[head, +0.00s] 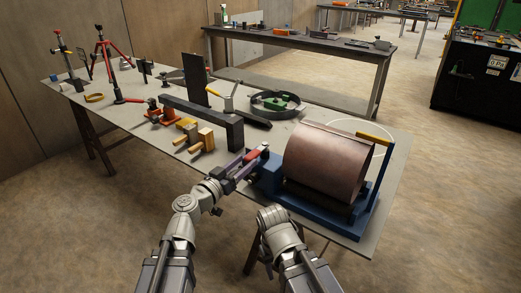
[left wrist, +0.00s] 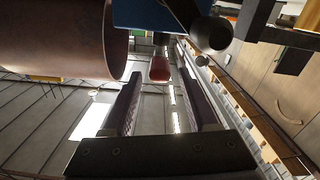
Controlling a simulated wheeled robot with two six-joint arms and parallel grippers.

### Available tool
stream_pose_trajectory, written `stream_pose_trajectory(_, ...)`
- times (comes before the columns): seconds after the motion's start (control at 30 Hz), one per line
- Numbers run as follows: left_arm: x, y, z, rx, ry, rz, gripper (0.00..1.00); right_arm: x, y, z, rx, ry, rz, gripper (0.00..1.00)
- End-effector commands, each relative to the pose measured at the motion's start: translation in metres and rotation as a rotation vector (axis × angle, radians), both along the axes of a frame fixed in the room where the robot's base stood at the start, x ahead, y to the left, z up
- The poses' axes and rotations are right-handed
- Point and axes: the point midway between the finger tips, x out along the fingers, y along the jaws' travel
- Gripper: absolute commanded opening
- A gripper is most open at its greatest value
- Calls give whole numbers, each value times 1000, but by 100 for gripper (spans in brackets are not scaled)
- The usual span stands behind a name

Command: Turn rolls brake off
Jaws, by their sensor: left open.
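A large copper-brown roll (head: 326,160) sits in a blue frame (head: 268,176) at the near right end of the table. The roll (left wrist: 60,38) also shows at the upper left of the left wrist view. A red handle (head: 252,156) stands beside the frame, left of the roll. My left gripper (head: 246,166) is open close to this handle. In the left wrist view the red handle (left wrist: 160,69) appears between the two fingers, near their tips, with gaps on both sides; contact is not visible. My right arm ends below the frame; its fingers are not visible.
The grey table (head: 315,110) holds a dark steel beam (head: 205,119), wooden-handled clamps (head: 200,140), a round black ring (head: 280,104) and red stands (head: 105,50). In the left wrist view, a black ball knob (left wrist: 212,33) is close to the right finger.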

Motion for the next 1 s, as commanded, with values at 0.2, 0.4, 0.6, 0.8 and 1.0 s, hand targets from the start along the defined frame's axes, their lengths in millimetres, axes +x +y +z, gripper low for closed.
stream_pose_trajectory(0.2, 9, -6, 0, 0, 1, -1, 58, 0, 0, 0, 0, 0, 0, 50)
stream_pose_trajectory(0.4, 31, -22, 0, 0, 0, -2, 58, 0, 0, 0, 0, 0, 0, 50)
stream_pose_trajectory(0.6, 56, -39, 0, 0, 0, -2, 58, 0, 0, 0, 0, 0, 0, 50)
stream_pose_trajectory(0.8, 64, -47, 0, 0, 1, -1, 58, 0, 0, 0, 0, 0, 0, 50)
stream_pose_trajectory(1.0, 63, -46, 0, 0, 1, -1, 56, 0, 0, 0, 0, 0, 0, 50)
